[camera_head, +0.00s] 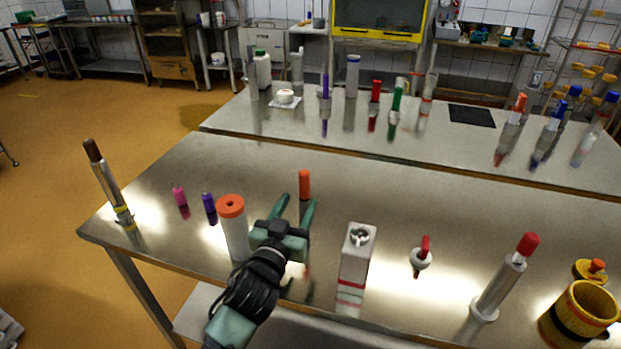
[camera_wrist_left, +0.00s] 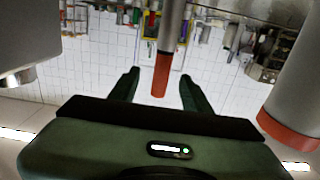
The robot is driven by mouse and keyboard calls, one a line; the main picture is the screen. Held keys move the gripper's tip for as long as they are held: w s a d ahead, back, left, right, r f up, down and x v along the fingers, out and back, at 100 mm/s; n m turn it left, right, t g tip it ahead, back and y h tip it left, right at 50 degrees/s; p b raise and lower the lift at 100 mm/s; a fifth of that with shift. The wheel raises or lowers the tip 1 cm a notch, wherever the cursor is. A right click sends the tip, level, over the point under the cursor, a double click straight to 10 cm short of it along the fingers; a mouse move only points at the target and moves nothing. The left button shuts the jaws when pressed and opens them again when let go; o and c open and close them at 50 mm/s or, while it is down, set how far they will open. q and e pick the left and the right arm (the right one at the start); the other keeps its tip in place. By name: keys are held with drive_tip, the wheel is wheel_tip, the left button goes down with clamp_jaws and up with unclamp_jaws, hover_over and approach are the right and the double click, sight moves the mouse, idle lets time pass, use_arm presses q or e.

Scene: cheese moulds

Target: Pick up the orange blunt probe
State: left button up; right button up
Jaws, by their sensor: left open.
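The orange blunt probe (camera_head: 304,184) stands upright on the near steel table, just beyond my left gripper's fingertips. In the wrist view the orange end of the probe (camera_wrist_left: 160,76), with a grey shaft, shows between the two fingers. My left gripper (camera_head: 297,203) is open and its green fingers point at the probe. The fingers (camera_wrist_left: 159,80) show a gap on each side of the probe, and I see no grip on it. The probe's lower part is hidden behind the gripper in the head view. My right gripper is not in view.
A white cylinder with an orange lid (camera_head: 232,225) stands close left of my gripper. A white box (camera_head: 357,255) stands to the right. Pink (camera_head: 179,196) and purple (camera_head: 209,203) pieces stand left. A red-capped tube (camera_head: 503,280) and yellow-black pot (camera_head: 580,318) stand far right.

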sight(303, 191)
use_arm(q)
drive_tip(key=shift+w+d+r, duration=0.15)
drive_tip(key=shift+w+r, duration=0.05)
drive_tip(key=shift+w, duration=0.35)
drive_tip(key=shift+w+d+r+p, duration=0.1)
drive_tip(key=shift+w+r+p, duration=0.15)
drive_tip(key=shift+w+p, duration=0.25)
drive_tip(key=x, duration=0.4)
drive_tip(key=shift+f, duration=0.35)
drive_tip(key=shift+w, duration=0.3)
clamp_jaws()
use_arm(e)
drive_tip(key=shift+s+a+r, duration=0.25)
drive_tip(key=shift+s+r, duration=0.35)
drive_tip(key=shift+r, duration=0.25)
